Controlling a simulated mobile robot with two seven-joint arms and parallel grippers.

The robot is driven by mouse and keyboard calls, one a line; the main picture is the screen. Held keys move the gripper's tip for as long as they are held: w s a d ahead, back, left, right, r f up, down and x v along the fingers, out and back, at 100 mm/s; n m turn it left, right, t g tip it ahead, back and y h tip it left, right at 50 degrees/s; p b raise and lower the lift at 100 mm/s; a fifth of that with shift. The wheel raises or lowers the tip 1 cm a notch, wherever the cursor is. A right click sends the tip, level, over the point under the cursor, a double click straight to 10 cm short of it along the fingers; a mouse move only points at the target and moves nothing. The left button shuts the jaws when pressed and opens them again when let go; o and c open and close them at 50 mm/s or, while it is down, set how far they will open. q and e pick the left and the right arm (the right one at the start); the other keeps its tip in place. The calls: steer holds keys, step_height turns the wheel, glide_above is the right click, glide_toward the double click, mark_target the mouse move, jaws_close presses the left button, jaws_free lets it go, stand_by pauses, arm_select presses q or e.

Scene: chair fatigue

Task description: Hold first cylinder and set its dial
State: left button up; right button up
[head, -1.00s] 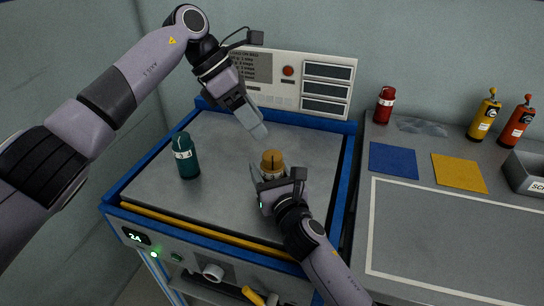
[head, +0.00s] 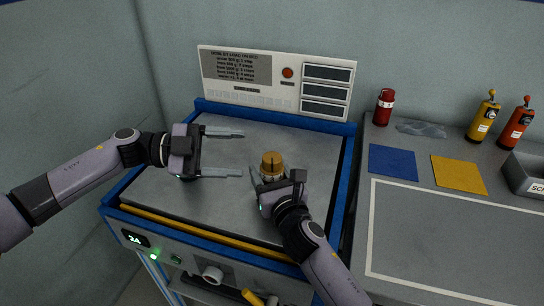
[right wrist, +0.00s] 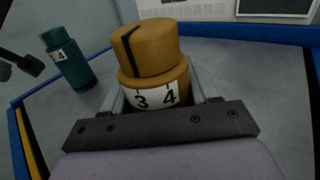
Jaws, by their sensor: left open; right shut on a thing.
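The orange cylinder (head: 272,163) stands upright on the grey plate of the blue-framed bench. In the right wrist view its top dial (right wrist: 150,48) bears a black line, and the white band (right wrist: 155,97) below reads 3 and 4. My right gripper (head: 269,182) is shut on its lower body from the near side. My left gripper (head: 242,153) is wide open and empty, left of the orange cylinder, fingers pointing right towards it. The teal cylinder (right wrist: 70,60) stands to the left in the right wrist view; in the head view my left gripper hides nearly all of it.
A white panel (head: 225,92) with a red button and dark screens stands behind the plate. On the right counter (head: 455,235) are a red cylinder (head: 384,107), blue (head: 393,162) and yellow (head: 458,174) squares, yellow and orange bottles, and a grey bin (head: 526,172).

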mark_target(272, 157)
arm_select(q)
steer(key=a+f+n+t, duration=0.3)
steer(key=f+n+t, duration=0.1)
steer(key=n, duration=0.6)
steer(key=shift+h, duration=0.3)
steer(key=x, duration=1.1)
steer(key=shift+w+d+r, duration=0.15)
steer(key=shift+w+d, duration=0.05)
steer(key=shift+d, duration=0.15)
steer(key=c, duration=1)
